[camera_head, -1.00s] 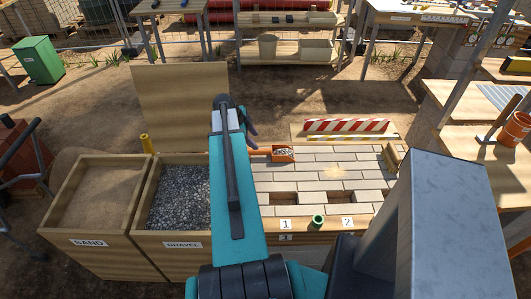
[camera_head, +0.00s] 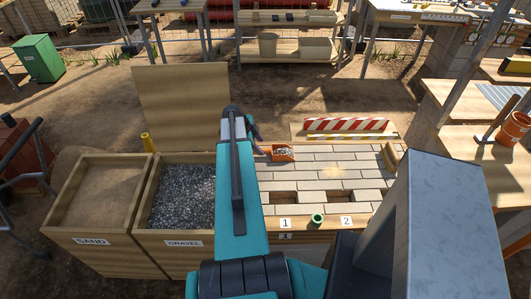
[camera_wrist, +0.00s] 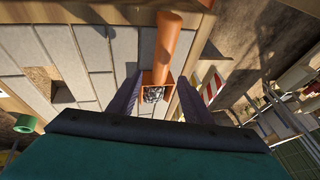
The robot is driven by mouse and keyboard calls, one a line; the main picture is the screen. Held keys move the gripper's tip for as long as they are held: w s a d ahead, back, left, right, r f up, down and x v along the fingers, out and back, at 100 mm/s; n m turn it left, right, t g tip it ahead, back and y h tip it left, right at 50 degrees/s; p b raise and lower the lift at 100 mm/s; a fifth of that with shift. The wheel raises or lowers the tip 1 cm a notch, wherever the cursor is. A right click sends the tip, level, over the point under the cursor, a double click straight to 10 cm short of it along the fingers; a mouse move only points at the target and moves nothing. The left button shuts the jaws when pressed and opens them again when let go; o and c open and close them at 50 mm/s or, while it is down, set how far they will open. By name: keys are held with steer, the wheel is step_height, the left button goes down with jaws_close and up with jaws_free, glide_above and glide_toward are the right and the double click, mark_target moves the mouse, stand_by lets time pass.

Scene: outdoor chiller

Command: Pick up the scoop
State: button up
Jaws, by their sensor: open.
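An orange scoop (camera_head: 283,153) with grey gravel in its pan lies on the paved bench top, close to the gravel bin. Its handle points left, towards my gripper (camera_head: 256,136), and is partly hidden behind it. In the wrist view the scoop's orange handle (camera_wrist: 168,45) runs up from the pan, between and beyond the fingertips of my gripper (camera_wrist: 160,84). The two dark fingers are apart, one on each side of the scoop. I cannot tell whether either finger touches it.
The gravel bin (camera_head: 160,184) and sand bin (camera_head: 68,186) stand left of the paved top (camera_head: 325,173). A red-and-white striped barrier (camera_head: 346,125) runs along its back. A green cylinder (camera_head: 317,220) stands at the front edge, beside openings in the paving.

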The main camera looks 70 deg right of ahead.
mark_target(264, 149)
steer(key=shift+d+f, duration=0.1)
steer(key=shift+p+x, duration=1.5)
steer(key=shift+x, duration=1)
jaws_close()
